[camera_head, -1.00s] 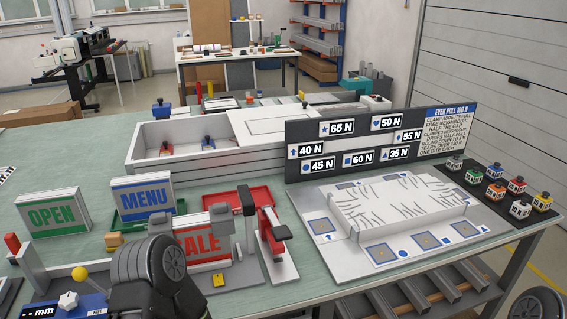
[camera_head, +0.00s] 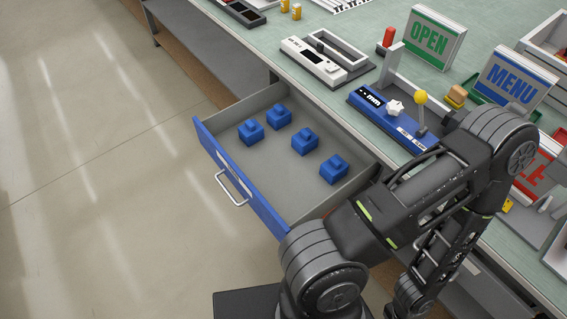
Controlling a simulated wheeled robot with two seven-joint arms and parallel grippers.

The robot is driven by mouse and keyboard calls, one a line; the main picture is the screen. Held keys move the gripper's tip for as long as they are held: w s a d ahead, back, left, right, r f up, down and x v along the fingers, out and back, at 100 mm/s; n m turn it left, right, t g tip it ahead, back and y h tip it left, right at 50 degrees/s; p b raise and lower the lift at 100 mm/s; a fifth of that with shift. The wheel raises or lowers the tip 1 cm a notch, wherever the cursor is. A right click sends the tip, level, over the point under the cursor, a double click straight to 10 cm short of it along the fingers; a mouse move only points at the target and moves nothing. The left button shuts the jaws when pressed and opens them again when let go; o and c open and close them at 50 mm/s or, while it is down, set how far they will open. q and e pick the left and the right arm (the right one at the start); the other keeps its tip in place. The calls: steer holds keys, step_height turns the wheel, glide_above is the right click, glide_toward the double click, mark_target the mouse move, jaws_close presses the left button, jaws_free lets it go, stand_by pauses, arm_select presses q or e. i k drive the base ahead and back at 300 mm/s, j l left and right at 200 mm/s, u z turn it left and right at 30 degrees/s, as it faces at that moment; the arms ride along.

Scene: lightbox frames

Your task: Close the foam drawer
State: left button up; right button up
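The drawer (camera_head: 243,186) stands pulled out from under the workbench. It has a blue front panel with a silver bar handle (camera_head: 232,190) and a grey tray inside. Several blue knobbed blocks (camera_head: 305,141) sit apart on its floor. One of my arms, apparently the left, crosses the lower right of the picture. Its links pass in front of the drawer's near right corner and hide part of it; I cannot tell whether they touch. No gripper fingers are visible for either arm.
On the green bench (camera_head: 375,60) above the drawer are a blue gauge device (camera_head: 390,118), a white device (camera_head: 325,62), an OPEN sign (camera_head: 432,38) and a MENU sign (camera_head: 515,82). The grey floor (camera_head: 110,190) left of the drawer is clear.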

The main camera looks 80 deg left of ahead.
mark_target(286, 190)
steer(key=u, duration=3.25)
